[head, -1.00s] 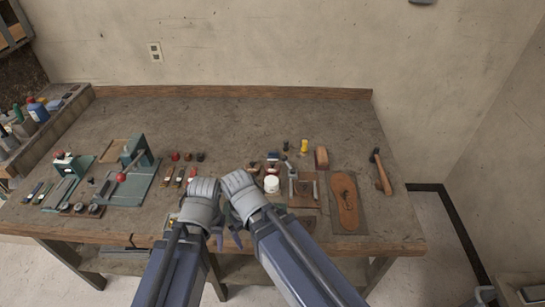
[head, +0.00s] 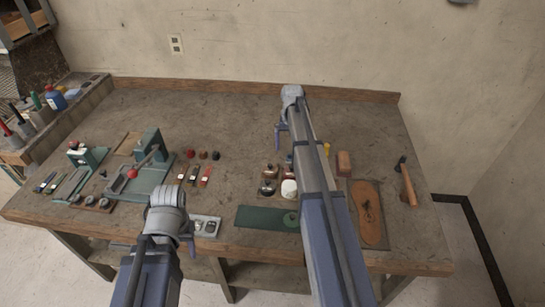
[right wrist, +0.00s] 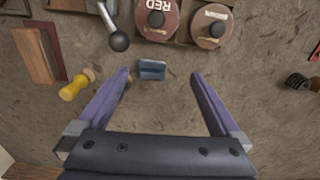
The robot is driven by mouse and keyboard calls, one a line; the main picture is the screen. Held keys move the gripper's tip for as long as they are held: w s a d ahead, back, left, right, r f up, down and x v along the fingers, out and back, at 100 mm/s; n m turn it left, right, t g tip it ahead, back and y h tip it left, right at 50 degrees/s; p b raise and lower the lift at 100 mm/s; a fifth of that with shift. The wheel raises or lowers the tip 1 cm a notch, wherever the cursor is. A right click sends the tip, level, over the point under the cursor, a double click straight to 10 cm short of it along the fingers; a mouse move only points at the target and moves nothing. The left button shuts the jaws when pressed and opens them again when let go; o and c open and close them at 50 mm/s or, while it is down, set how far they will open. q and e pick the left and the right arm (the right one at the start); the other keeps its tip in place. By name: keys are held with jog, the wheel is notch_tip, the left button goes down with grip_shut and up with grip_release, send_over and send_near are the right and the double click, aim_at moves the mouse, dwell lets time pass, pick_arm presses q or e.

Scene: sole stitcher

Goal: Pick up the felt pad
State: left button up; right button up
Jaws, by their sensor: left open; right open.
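A small blue block-like piece (right wrist: 152,69), which looks like the felt pad, lies on the bench in the right wrist view. My right gripper (right wrist: 161,75) is open, with one finger on each side of this piece and the piece near the fingertips. It is not gripped. In the head view my right gripper (head: 282,131) reaches over the back middle of the bench, and its arm hides part of the small items below. My left gripper (head: 188,243) is at the bench's front edge, its fingers partly hidden; it holds nothing that I can see.
Beside the blue piece are two round red-brown spools (right wrist: 157,18), a ball-ended lever (right wrist: 119,40) and a yellow-handled tool (right wrist: 76,86). A green mat (head: 262,218) lies at the front. A hammer (head: 407,183) and sole (head: 368,210) lie right; the bench's back is clear.

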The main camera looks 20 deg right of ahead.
jog(key=shift+w+d+m, duration=0.3)
jog(key=shift+w+d, duration=0.65)
jog(key=shift+d, duration=0.3)
notch_tip(320, 180, down, 8)
jog(key=b, duration=0.8)
pick_arm(q)
notch_tip(320, 180, down, 8)
jog(key=shift+a, duration=0.35)
jog(key=shift+w, duration=0.1)
pick_arm(e)
jog(key=shift+s, duration=0.1)
jog(key=c, duration=1.4)
pick_arm(q)
jog(key=shift+r, duration=0.1)
pick_arm(e)
jog(key=shift+r, duration=0.15)
notch_tip(320, 180, up, 10)
jog(key=p, duration=1)
pick_arm(q)
notch_tip(320, 180, up, 10)
